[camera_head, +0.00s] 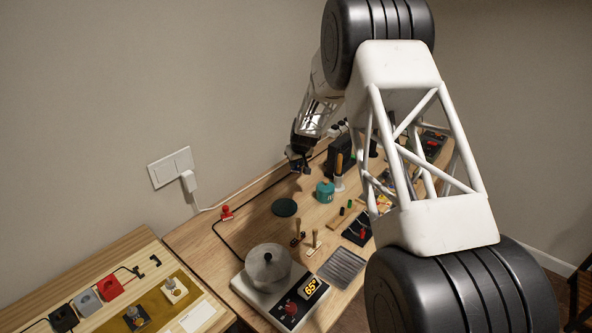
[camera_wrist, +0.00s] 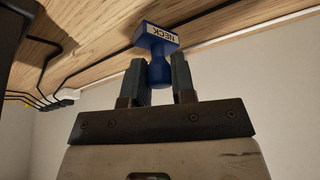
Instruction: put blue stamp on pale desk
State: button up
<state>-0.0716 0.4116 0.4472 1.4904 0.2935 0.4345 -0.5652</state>
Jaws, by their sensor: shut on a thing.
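In the head view my gripper (camera_head: 300,163) is small and dark, above the back edge of the wooden workbench (camera_head: 195,238); the stamp is hard to make out there. A second, lighter wooden desk (camera_head: 105,250) stands at the lower left. I cannot tell for sure which surface is the pale desk.
The left desk bears a mustard mat (camera_head: 160,309) with small stamps, and black, grey and red blocks (camera_head: 110,288). The workbench holds a scale with a metal pot (camera_head: 267,265), a teal pot (camera_head: 325,192), a dark round pad (camera_head: 284,207) and a cable. A wall socket (camera_head: 171,168) is behind.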

aim_at(296, 169)
jog(key=shift+f, duration=1.75)
jog(key=shift+f, duration=0.15)
jog(key=o, duration=0.9)
jog(key=shift+v, duration=6.15)
